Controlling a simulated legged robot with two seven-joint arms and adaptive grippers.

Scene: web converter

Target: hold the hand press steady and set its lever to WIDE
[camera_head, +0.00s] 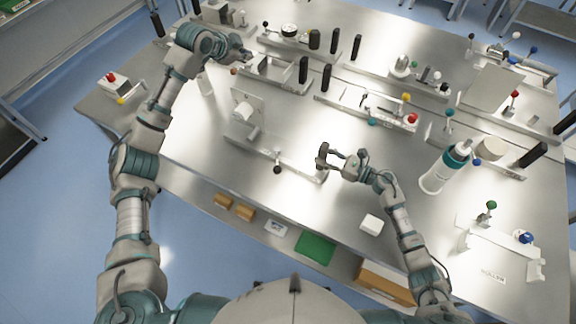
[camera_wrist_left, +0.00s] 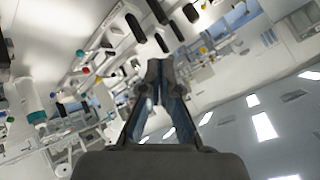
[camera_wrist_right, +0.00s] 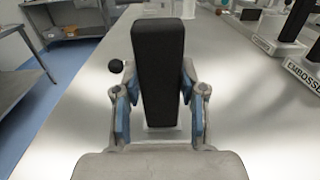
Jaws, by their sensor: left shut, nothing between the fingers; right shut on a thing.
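My right gripper (camera_head: 338,162) is shut on a black upright handle (camera_wrist_right: 158,65) at the right end of a low metal rail unit (camera_head: 256,151) near the table's front edge. The handle fills the space between the blue finger pads in the right wrist view and looks upright.
Several similar units with black handles stand behind and to the right; one is labelled EMBOSSER (camera_wrist_right: 277,48). A white bottle with a teal band (camera_head: 444,168) stands right of my right gripper. A small white block (camera_head: 371,225) lies near the front edge. The table (camera_head: 190,145) is bare left of the rail unit.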

